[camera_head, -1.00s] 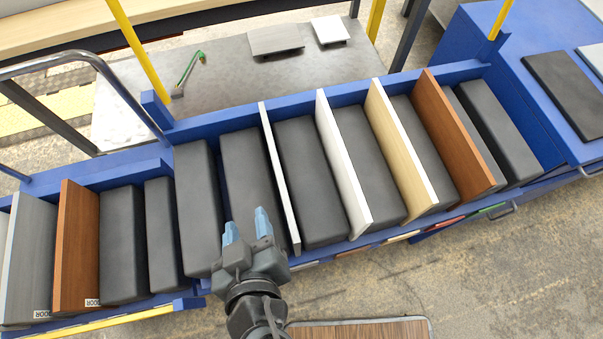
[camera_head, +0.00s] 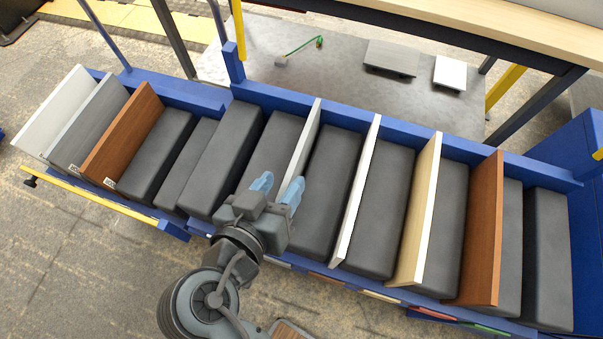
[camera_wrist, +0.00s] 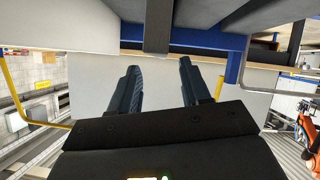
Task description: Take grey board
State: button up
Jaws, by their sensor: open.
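A grey board (camera_head: 92,122) stands upright on edge at the left of the blue rack, between a white board and a brown one. A thin, paler grey-white board (camera_head: 304,140) stands between dark padded blocks in the middle of the rack. My gripper (camera_head: 278,187) is open at the near end of this paler board, with one finger on each side of its line. The wrist view shows the two spread fingers (camera_wrist: 160,82) with a pale surface beyond and a dark bar above the gap. I cannot tell whether either finger touches anything.
The blue rack (camera_head: 190,92) holds several padded blocks with upright boards: white (camera_head: 357,190), beige (camera_head: 418,210) and brown (camera_head: 483,230) to the right, brown (camera_head: 122,133) to the left. A grey table (camera_head: 330,60) stands behind. Floor (camera_head: 90,260) is clear at front left.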

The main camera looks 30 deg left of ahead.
aim_at(292, 164)
jog(key=x, duration=0.2)
jog(key=p+x, duration=0.1)
jog(key=x, duration=0.2)
jog(key=shift+w+a, duration=0.35)
jog(key=shift+c, duration=0.3)
grip_shut()
jog(key=shift+r, duration=0.1)
dwell(0.7)
